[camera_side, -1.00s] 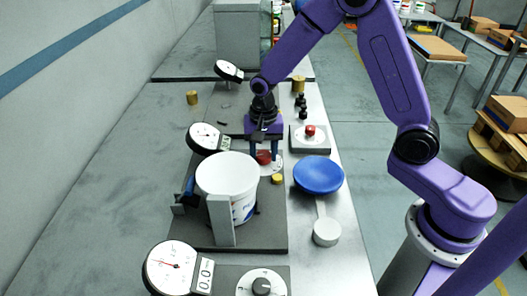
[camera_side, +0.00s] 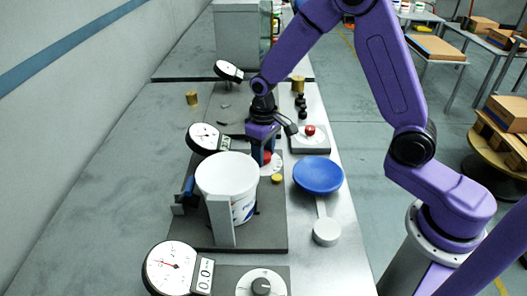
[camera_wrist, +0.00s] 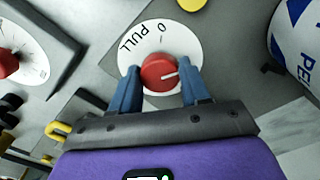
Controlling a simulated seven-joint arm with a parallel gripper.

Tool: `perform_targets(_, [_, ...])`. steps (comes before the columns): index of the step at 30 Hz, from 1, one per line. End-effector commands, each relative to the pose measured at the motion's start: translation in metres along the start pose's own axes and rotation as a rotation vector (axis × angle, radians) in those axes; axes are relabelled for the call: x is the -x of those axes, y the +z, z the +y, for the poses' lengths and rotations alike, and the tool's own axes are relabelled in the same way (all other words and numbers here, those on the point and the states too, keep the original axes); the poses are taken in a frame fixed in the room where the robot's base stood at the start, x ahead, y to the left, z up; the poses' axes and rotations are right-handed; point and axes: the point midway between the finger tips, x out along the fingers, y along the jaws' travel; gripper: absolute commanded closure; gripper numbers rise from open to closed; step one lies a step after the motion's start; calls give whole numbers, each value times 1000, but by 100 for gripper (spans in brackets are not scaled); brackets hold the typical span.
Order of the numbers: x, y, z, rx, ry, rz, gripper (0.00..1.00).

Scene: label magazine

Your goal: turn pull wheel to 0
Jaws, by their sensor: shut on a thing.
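The pull wheel is a red knob (camera_wrist: 158,72) on a white round dial (camera_wrist: 188,42) marked "0" and "PULL". In the wrist view its white pointer line points right, while the 0 mark lies at the dial's top, so the two are well apart. My gripper (camera_wrist: 161,82) is shut on the knob, one blue finger on its left and one on its right. In the side view my gripper (camera_side: 264,154) stands over the red knob (camera_side: 264,157), behind the white bucket, and the fingers partly hide the knob.
The white bucket (camera_side: 226,175) stands close in front of the knob. A blue dish (camera_side: 318,174) is to the right. Another red knob (camera_side: 310,130) on its own dial is behind right. Round gauges (camera_side: 203,138) line the left side.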

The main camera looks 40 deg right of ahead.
Motion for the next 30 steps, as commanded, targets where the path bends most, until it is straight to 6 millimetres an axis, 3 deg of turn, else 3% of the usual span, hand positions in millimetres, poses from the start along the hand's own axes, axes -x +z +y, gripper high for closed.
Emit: perform_targets(30, [1,-1,0,929,2,4,85])
